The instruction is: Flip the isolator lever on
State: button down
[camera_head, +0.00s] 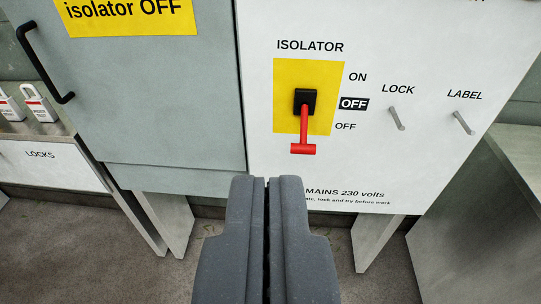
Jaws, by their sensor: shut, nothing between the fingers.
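The isolator lever (304,131) is red with a T-shaped end and hangs straight down from a black square hub (305,101). The hub sits on a yellow plate (284,84) on the white panel. ON is printed at the plate's upper right and OFF at its lower right; the lever points down on the OFF side. A black OFF tag (354,104) sits between those words. My gripper (267,182) is shut and empty, in front of the panel, below and slightly left of the lever's end. It does not appear to touch the lever.
Two grey pegs, under LOCK (397,118) and LABEL (463,123), stick out right of the plate. A grey cabinet door (165,110) with a black handle (43,62) is at left. White padlocks (39,104) stand on a LOCKS shelf. A grey bench (490,210) stands at right.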

aim_at(303, 148)
jog(key=u, duration=1.95)
jog(key=k, duration=1.15)
jog(key=z, duration=1.55)
jog(key=i, duration=1)
jog(key=u, duration=0.05)
